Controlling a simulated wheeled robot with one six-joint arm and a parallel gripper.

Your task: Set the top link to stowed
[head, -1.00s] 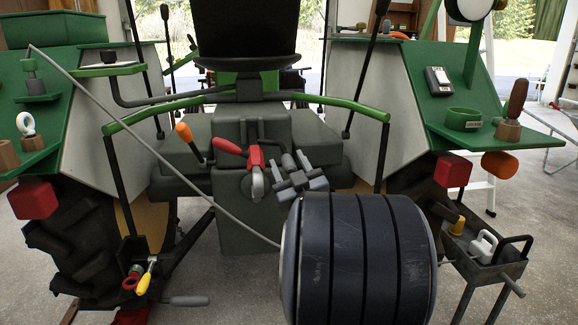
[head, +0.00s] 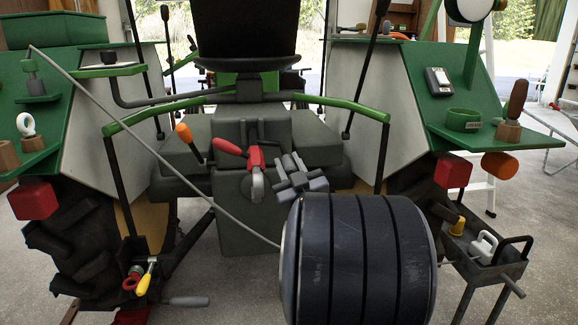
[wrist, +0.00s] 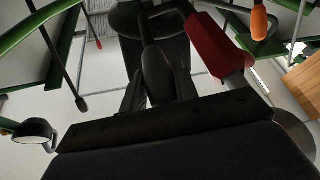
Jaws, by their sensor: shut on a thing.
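My gripper (head: 300,172) is at the middle of the tractor's rear, just right of a red-and-grey part (head: 256,165). In the wrist view my gripper (wrist: 158,92) has its two dark fingers closed around a dark rounded piece (wrist: 156,70). I cannot tell for sure whether that piece is the top link. The red part with a grey end shows to its right in the wrist view (wrist: 215,48). A red-handled lever (head: 229,147) is at the left of the centre housing. My own dark arm hides the area below the gripper.
An orange-tipped lever (head: 184,133) stands left of the housing. Green rails (head: 150,112) curve at both sides of it. A metal tray (head: 485,255) with several handles is at the right. A yellow handle (head: 144,283) is low at the left.

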